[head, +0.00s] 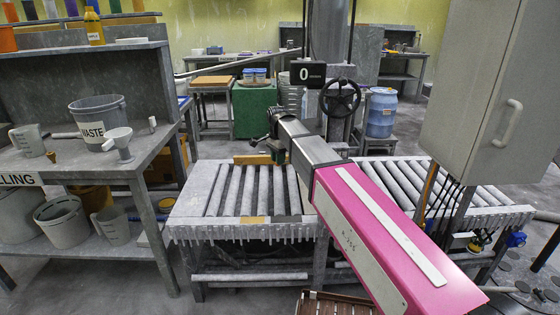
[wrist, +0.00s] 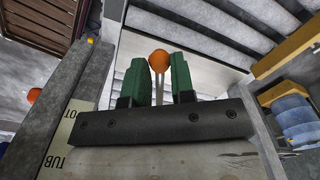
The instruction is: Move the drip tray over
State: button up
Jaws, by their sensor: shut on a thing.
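My gripper (wrist: 158,85) has two green fingers, shut on a thin pale rod (wrist: 158,90) topped by an orange ball knob (wrist: 159,61) in the wrist view. A flat, pale, smooth panel (wrist: 205,75) lies behind the fingers beside the rollers. It may be the drip tray, but I cannot tell for sure, nor whether the rod joins it. In the head view my gripper (head: 277,155) is small and partly hidden by my arm, at the far side of the left roller conveyor (head: 212,226). The knob is not clear there.
A press column with a handwheel (head: 340,97) stands behind the rollers. A grey cabinet (head: 487,80) hangs at the right. A bench (head: 110,172) with a WASTE pail (head: 98,118) and funnel (head: 119,141) stands left. A brown slatted crate (head: 335,304) is low in front.

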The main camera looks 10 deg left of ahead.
jog(key=shift+w+a, duration=0.2)
jog(key=shift+w, duration=0.05)
jog(key=shift+w+a, duration=0.3)
jog(key=shift+w, duration=0.4)
jog(key=shift+w+a, duration=0.3)
jog(key=shift+w, duration=0.35)
jog(key=shift+w+a, duration=0.15)
jog(key=shift+w, duration=0.3)
jog(key=shift+c, duration=0.2)
jog(key=shift+w+a, duration=0.2)
jog(key=shift+w, duration=0.55)
